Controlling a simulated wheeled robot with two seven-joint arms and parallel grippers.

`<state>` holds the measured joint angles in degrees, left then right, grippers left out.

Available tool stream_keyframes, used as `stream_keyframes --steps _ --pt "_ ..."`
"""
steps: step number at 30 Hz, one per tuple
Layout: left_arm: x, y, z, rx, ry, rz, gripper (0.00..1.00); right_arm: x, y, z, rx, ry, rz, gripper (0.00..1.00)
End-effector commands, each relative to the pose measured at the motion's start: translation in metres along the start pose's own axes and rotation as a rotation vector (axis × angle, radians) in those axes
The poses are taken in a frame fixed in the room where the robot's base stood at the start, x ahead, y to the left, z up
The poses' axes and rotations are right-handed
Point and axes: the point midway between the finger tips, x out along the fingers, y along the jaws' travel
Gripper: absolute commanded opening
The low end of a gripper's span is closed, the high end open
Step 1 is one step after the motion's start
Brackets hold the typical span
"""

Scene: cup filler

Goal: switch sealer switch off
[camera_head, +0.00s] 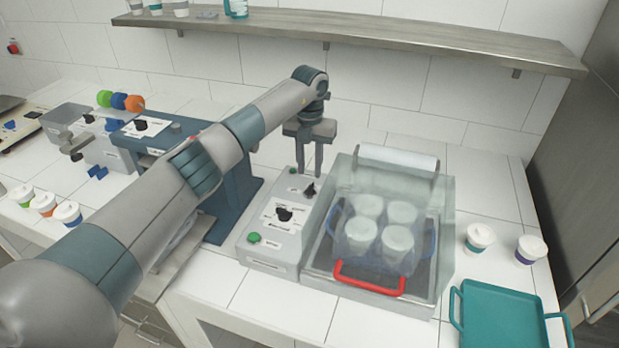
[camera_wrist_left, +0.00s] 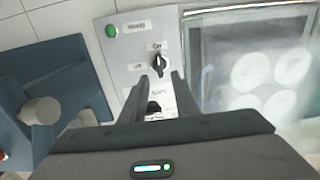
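The sealer's grey control panel (camera_head: 275,235) stands left of its clear hooded chamber. The sealer switch is a small black knob (camera_head: 310,189) at the panel's far right side. In the left wrist view, the switch (camera_wrist_left: 159,64) stands roughly upright, toward the "On" label, with "Off" to its left. My left gripper (camera_head: 309,172) points down above the switch. Its fingers (camera_wrist_left: 160,77) are apart and empty, with the switch between and just beyond the tips in the picture; contact cannot be told. A second black dial (camera_head: 284,214) sits nearer the front. My right gripper is out of view.
The chamber (camera_head: 430,260), with a red handle (camera_head: 369,278), covers several lidded cups. A green button (camera_head: 254,237) is at the panel's front. A blue machine (camera_head: 235,200) stands left.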

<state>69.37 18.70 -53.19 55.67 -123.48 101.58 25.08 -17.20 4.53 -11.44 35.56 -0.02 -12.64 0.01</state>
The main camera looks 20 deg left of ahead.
Motion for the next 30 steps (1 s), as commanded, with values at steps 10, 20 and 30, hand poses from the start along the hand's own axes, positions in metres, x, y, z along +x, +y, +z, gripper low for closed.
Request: stream_keyframes --steps 10,20,30 --pt "0.05 0.0 0.0 -0.002 0.001 -0.001 0.28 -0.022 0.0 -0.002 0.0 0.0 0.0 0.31" --pt "0.063 0.0 0.0 0.0 -0.001 0.0 0.28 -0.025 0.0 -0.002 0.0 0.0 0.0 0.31" --pt "0.063 0.0 0.0 0.0 -0.001 0.0 0.0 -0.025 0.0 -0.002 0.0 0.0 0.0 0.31"
